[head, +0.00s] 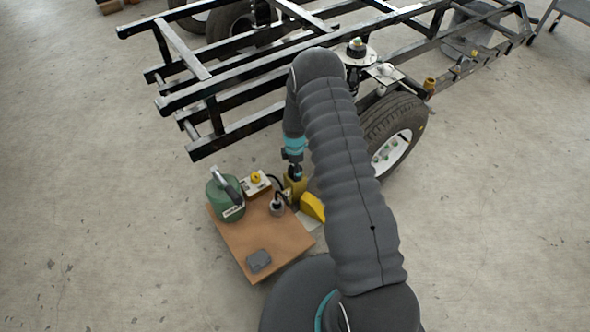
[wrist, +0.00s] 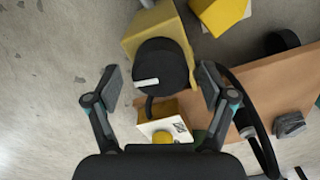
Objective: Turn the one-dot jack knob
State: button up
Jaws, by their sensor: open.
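A round black knob (wrist: 160,66) with a white bar on its face sits on a yellow box (wrist: 142,26). In the head view the yellow box (head: 296,187) stands on the floor beside the wheel. My gripper (wrist: 160,86) is open, with one finger on each side of the knob and visible gaps between. In the head view my gripper (head: 293,172) is just above the yellow box, and the knob is hidden behind it. I cannot make out any dot mark on the knob.
A brown board (head: 250,235) holds a green canister (head: 222,198), a white box with a yellow button (head: 256,179) and a grey block (head: 258,260). A yellow wedge (head: 313,206) is close on the right. A tyre (head: 390,130) and black frame (head: 235,92) stand behind. The left floor is clear.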

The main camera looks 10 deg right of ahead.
jog(key=shift+f, duration=0.45)
jog(key=c, duration=1.2)
jog(key=shift+o, duration=0.2)
jog(key=shift+f+m+b, duration=0.1)
jog(key=shift+m+b, duration=0.2)
jog(key=shift+b, duration=0.1)
